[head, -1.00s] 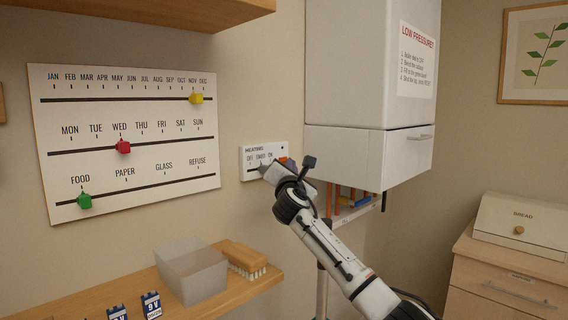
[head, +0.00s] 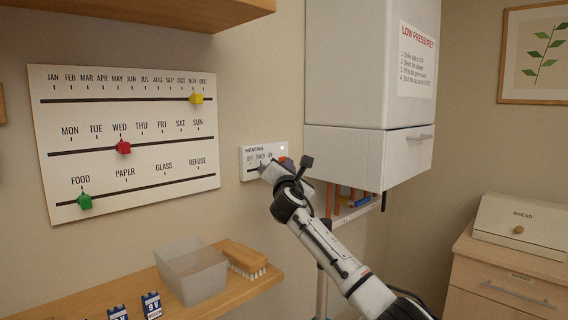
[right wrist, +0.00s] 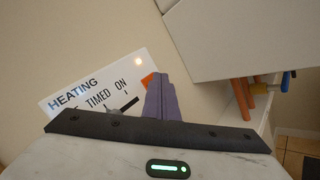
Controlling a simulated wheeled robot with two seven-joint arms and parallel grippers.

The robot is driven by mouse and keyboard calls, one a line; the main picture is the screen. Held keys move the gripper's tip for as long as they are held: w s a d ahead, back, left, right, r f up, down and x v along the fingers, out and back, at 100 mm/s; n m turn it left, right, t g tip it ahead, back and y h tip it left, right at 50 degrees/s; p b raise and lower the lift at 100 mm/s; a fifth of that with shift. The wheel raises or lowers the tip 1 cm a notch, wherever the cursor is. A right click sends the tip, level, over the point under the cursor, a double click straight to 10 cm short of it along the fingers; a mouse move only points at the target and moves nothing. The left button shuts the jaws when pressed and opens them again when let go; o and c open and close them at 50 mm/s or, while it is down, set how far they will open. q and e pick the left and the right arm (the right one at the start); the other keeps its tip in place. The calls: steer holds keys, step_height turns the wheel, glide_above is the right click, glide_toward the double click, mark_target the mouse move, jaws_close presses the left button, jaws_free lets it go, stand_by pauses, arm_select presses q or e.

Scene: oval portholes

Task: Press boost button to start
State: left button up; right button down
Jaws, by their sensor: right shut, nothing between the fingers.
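The white heating panel (head: 247,168) is on the wall left of the boiler. It is marked HEATING with OFF, TIMED and ON above a slider track, and also shows in the right wrist view (right wrist: 75,97). An orange button (right wrist: 149,79), taken as the boost button, sits at its right side, mostly hidden by my fingers; a sliver shows in the head view (head: 282,159). A small lamp (right wrist: 138,61) above it glows. My right gripper (head: 289,164) is shut and empty, its purple-grey fingertips at the button; I cannot tell if they touch. My left gripper is out of view.
The white boiler (head: 365,155) with a low-pressure notice juts out right of the panel, with pipes (head: 340,200) below. A wooden shelf (head: 235,292) below holds a clear bin (head: 190,275), a brush (head: 247,257) and batteries (head: 152,304). A calendar board (head: 130,95) hangs left.

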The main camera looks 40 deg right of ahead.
steer(key=shift+s, duration=0.15)
steer(key=shift+s+p, duration=0.5)
steer(key=shift+s, duration=0.15)
steer(key=s, duration=0.1)
steer(key=s+p, duration=0.1)
steer(key=s, duration=0.1)
steer(key=s+p, duration=0.1)
steer(key=s, duration=0.1)
steer(key=shift+d, duration=0.25)
stand_by(0.6)
